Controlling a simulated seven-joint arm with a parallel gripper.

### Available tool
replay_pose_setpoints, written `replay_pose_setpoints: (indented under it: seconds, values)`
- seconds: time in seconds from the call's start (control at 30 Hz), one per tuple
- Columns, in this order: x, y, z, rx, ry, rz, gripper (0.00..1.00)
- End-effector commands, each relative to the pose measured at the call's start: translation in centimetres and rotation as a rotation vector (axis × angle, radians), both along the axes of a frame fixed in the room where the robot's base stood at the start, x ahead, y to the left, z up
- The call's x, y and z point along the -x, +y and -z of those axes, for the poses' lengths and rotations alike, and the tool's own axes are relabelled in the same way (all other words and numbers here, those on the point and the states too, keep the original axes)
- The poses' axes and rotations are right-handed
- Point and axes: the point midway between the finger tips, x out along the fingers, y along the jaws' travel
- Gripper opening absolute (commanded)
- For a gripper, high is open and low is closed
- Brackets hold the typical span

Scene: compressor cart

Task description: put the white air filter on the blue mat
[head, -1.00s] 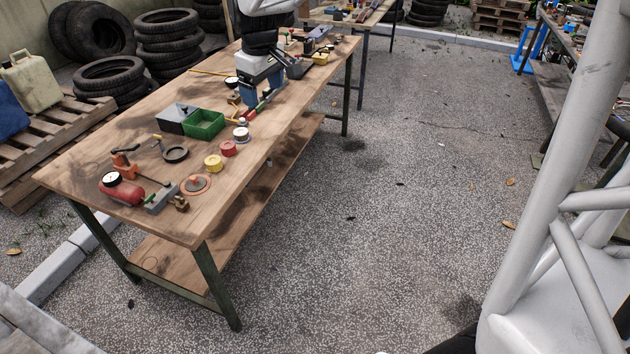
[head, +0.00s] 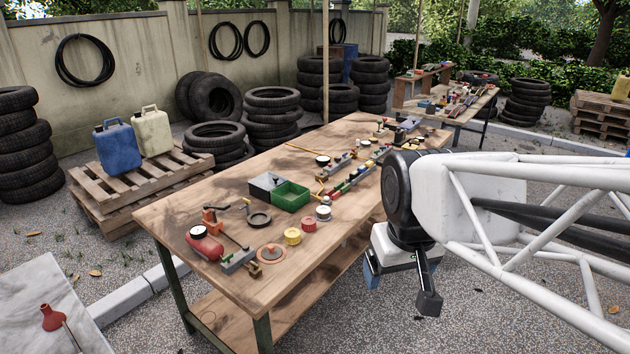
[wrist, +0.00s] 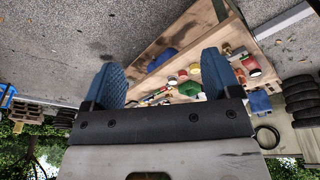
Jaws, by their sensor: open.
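A small round white part with a dark centre, which looks like the white air filter (head: 323,213), sits on the wooden workbench (head: 185,217), at the right end of a row with a red and a yellow round part. My gripper (head: 400,285) is open and empty, off the bench's right side over the paving, apart from the filter. In the wrist view, my gripper's blue fingers (wrist: 165,75) are spread wide. Between them shows a blue patch (wrist: 160,60) near the bench; I cannot tell whether it is the mat. My arm hides part of the bench's right side.
A green bin (head: 291,196) stands behind the row, beside a grey box (head: 265,184). Tools line the bench's far part.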

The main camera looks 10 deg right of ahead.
Motion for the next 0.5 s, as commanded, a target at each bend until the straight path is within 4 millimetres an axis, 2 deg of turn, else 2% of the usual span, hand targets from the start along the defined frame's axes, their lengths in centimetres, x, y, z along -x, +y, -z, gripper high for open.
replay_pose_setpoints:
  seconds: [0.1,0.2,0.5]
  values:
    - [2.4,0.0,0.8,-0.009,-0.01,0.044,0.83]
    - [3.7,0.0,1.4,-0.016,-0.015,0.072,0.83]
    - [4.8,0.0,2.0,-0.02,-0.017,0.097,0.83]
